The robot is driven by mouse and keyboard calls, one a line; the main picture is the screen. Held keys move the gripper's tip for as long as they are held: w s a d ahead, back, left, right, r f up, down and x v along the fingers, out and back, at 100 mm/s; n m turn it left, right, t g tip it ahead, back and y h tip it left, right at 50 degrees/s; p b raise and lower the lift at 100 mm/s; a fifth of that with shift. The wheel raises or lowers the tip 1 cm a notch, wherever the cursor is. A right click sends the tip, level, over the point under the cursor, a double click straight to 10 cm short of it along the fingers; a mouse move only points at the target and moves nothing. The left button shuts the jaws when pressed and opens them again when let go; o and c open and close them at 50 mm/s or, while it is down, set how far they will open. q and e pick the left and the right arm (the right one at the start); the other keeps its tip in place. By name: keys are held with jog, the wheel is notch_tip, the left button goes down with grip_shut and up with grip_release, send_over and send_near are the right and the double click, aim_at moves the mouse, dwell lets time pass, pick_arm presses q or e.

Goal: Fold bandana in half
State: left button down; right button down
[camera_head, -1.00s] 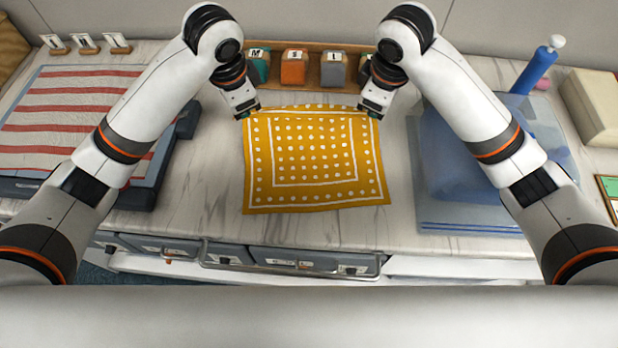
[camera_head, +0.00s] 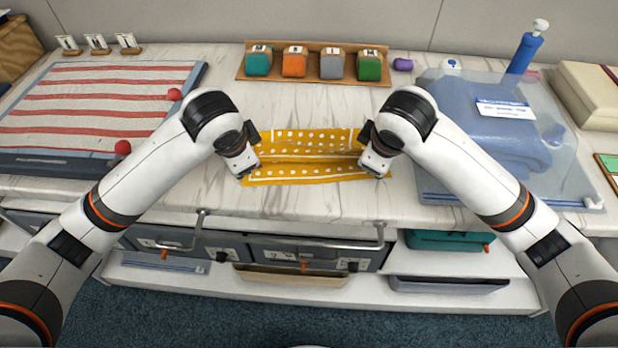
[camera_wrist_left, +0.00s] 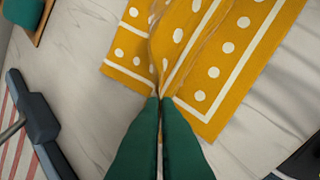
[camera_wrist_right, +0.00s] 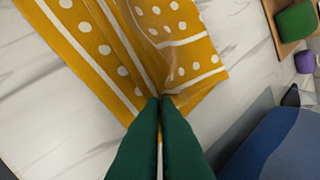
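The yellow bandana (camera_head: 305,155) with white dots and lines lies on the marble counter in a short, wide band, its far part partly drawn over the near part. It also shows in the left wrist view (camera_wrist_left: 210,70) and the right wrist view (camera_wrist_right: 105,40). My left gripper (camera_head: 246,175) is at its left end, with green fingers (camera_wrist_left: 160,100) together on the cloth's edge. My right gripper (camera_head: 375,172) is at its right end, with its green fingers (camera_wrist_right: 160,100) together on the cloth there. The fabric between the fingers is mostly hidden.
A wooden tray (camera_head: 300,79) with several coloured blocks stands behind. A red-striped cloth (camera_head: 90,110) on a board lies left. A clear-covered blue cloth (camera_head: 490,130) lies right. Drawers (camera_head: 280,250) sit below the front edge.

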pick_arm(q)
jog(key=shift+a+f+t, duration=0.25)
jog(key=shift+f+t, duration=0.05)
jog(key=shift+f, duration=0.4)
pick_arm(e)
jog(key=shift+d+f+t, duration=0.25)
jog(key=shift+f+t, duration=0.05)
jog(key=shift+f, duration=0.4)
pick_arm(q)
jog(key=c, duration=1.4)
grip_release()
jog(key=shift+d, duration=0.1)
jog(key=shift+c, duration=0.2)
pick_arm(e)
jog(key=c, duration=1.4)
grip_release()
jog(key=shift+a, duration=0.1)
jog(key=shift+c, duration=0.2)
pick_arm(q)
jog(key=shift+o, duration=0.6)
jog(key=shift+s+d, duration=0.1)
jog(key=shift+s, duration=0.1)
pick_arm(e)
jog(key=shift+o, duration=0.6)
jog(key=shift+s+a, duration=0.1)
jog(key=shift+s, duration=0.1)
pick_arm(q)
jog(key=shift+r, duration=0.15)
pick_arm(e)
jog(key=shift+r, duration=0.1)
